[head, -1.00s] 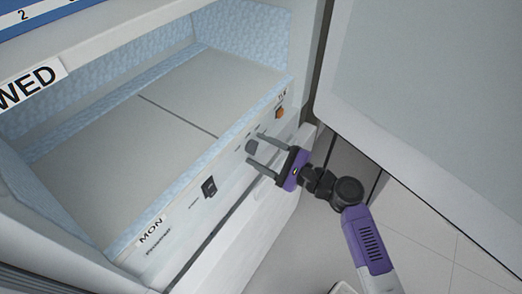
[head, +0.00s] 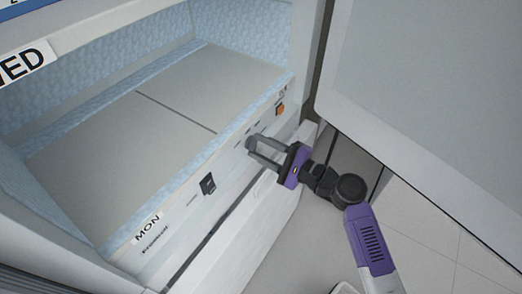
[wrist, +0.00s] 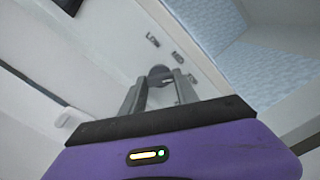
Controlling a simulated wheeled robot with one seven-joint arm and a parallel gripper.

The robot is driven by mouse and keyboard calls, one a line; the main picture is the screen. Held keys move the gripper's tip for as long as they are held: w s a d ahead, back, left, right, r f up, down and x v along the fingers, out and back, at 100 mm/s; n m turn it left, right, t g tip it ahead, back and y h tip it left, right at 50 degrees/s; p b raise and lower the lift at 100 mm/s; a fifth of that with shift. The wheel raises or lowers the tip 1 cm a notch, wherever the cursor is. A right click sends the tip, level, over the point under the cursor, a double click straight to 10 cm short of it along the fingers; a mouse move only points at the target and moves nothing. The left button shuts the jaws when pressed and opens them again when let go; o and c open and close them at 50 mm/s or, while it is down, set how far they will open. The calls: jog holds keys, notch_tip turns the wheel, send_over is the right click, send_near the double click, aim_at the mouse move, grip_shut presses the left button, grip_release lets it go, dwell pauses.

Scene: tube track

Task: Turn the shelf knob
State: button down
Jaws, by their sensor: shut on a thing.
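The shelf knob (wrist: 160,75) is a dark grey round knob on the white front panel of the shelf unit (head: 165,229). It also shows in the head view (head: 251,143), partly covered by the fingers. My gripper (head: 254,148), purple with grey fingers, reaches the panel from the right and is shut on the knob. In the wrist view my gripper (wrist: 160,88) has one finger on each side of the knob. Small labels, among them "LOW" and "MED", stand on the panel around the knob.
A black switch (head: 208,184) is left of the knob and an orange switch (head: 280,110) is right of it. A "MON" label (head: 148,229) marks the panel's left end. A large open door (head: 430,100) stands at the right, close to my arm.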

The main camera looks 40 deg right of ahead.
jog(key=n+b, duration=0.2)
jog(key=n, duration=0.1)
jog(key=n+b, duration=0.1)
jog(key=shift+f+n+b, duration=0.25)
jog(key=shift+n+b, duration=0.05)
jog(key=shift+b, duration=0.1)
jog(key=n+b, duration=0.3)
jog(key=shift+n, duration=0.4)
jog(key=n+b, duration=0.4)
jog(key=n, duration=0.1)
jog(key=shift+r+n+b, duration=0.1)
jog(key=shift+n+b, duration=0.9)
jog(key=c, duration=0.9)
grip_release()
jog(key=shift+r, duration=0.1)
